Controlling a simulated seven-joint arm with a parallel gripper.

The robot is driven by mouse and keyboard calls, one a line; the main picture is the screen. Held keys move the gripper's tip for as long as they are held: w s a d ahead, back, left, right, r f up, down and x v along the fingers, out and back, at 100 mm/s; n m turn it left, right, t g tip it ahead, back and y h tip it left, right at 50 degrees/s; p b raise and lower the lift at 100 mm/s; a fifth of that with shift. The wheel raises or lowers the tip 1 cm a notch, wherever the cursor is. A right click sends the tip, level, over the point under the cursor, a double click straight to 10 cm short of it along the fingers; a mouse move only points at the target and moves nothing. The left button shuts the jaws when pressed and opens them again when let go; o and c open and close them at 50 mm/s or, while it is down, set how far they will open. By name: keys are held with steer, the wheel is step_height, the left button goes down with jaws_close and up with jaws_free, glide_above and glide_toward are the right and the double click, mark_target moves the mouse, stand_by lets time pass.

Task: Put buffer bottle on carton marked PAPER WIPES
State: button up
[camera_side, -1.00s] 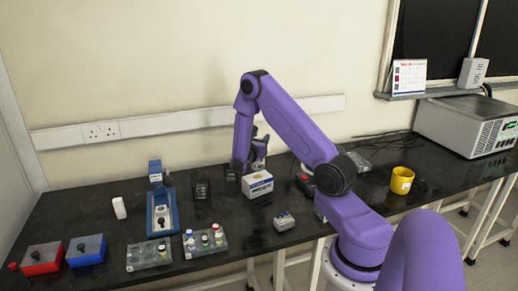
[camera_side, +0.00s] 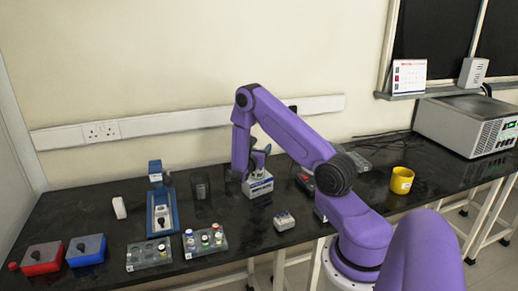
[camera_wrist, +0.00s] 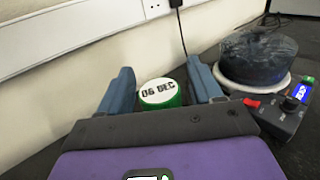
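In the wrist view a green-rimmed white cap marked "06 DEC" (camera_wrist: 160,93), seemingly the buffer bottle's, sits centred between the fingers of my gripper (camera_wrist: 162,82).
A stirrer or hotplate (camera_wrist: 278,104) with a dark glass vessel stands close on the right. A small grey block (camera_side: 284,221) is in front, and racks of vials (camera_side: 205,241) are front left. A yellow pot (camera_side: 401,180) stands right.

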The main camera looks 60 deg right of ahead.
steer(key=shift+r, duration=0.1)
steer(key=shift+a, duration=0.25)
steer(key=s+a+r+m+g+y, duration=0.1)
steer(key=s+a+r+m+y, duration=0.2)
steer(key=a, duration=0.8)
steer(key=s+a+r+m+g+y, duration=0.1)
steer(key=s+a+r+m, duration=0.2)
steer(key=a, duration=0.8)
steer(key=s+a+r+y, duration=0.2)
steer(key=s+a+y, duration=1.2)
steer(key=s+a, duration=0.6)
steer(key=shift+s+a+r+m, duration=0.2)
steer(key=shift+a+r+m, duration=0.2)
